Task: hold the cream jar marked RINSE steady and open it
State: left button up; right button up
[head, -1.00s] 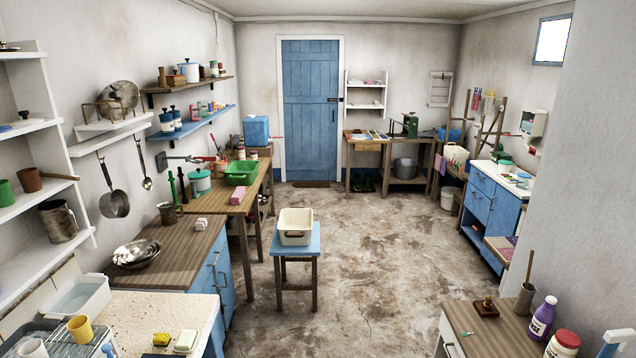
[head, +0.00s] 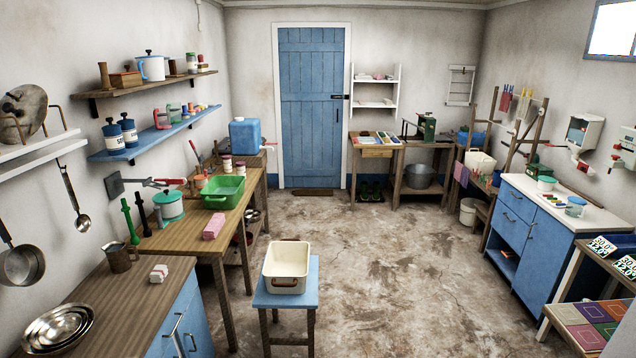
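I cannot make out the word RINSE on anything in view, so I cannot tell which thing is the cream jar. Two small pale jars with dark red lids stand at the far end of the long wooden table on the left, one near jar (head: 240,168) and one far jar (head: 227,163). Their labels are too small to read. Two white and blue jars with dark lids, a left jar (head: 113,134) and a right jar (head: 128,131), stand on the blue wall shelf. Neither of my grippers is in view.
A blue stool (head: 290,299) carrying a cream basin (head: 286,268) stands ahead in the middle. The long wooden table (head: 188,236) runs along the left. A blue cabinet (head: 535,228) and a rack of coloured tiles (head: 590,322) stand at right. The floor (head: 400,260) right of the stool is clear.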

aim_at(240, 170)
jog(key=i, duration=2.35)
jog(key=z, duration=1.15)
jog(key=i, duration=2.15)
jog(key=u, duration=0.55)
jog(key=i, duration=4.25)
jog(key=u, duration=1.85)
